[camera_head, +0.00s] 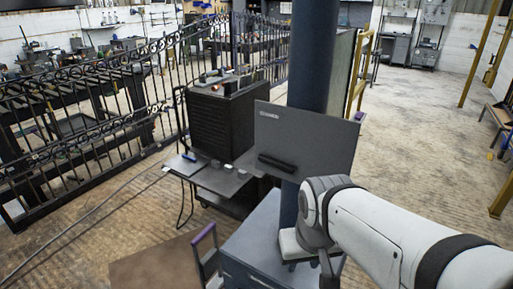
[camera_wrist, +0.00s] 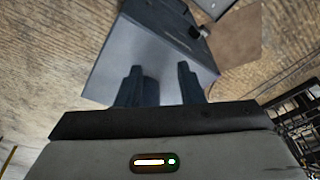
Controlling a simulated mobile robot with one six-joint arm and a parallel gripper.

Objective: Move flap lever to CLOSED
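No lever is labelled legibly, so I cannot tell which part is the flap lever or how it is set. In the head view a purple-topped handle (camera_head: 204,234) stands on a dark bracket at the lower middle. A grey upright panel (camera_head: 310,130) carries a black bar (camera_head: 277,163) near its lower edge and a small purple piece at its right edge. A blue-handled piece (camera_head: 188,156) lies on the left shelf. My gripper (camera_wrist: 160,68) is open, with nothing between its fingers. It points toward a grey box (camera_wrist: 120,65) in the wrist view. The head view mostly hides it behind my arm.
A dark ribbed cabinet (camera_head: 222,120) stands behind the left shelf (camera_head: 212,178). Ornate black gates (camera_head: 75,135) run along the left. A brown board (camera_head: 155,267) lies at the lower front. The floor (camera_head: 430,130) at right is mostly open, with yellow posts beyond.

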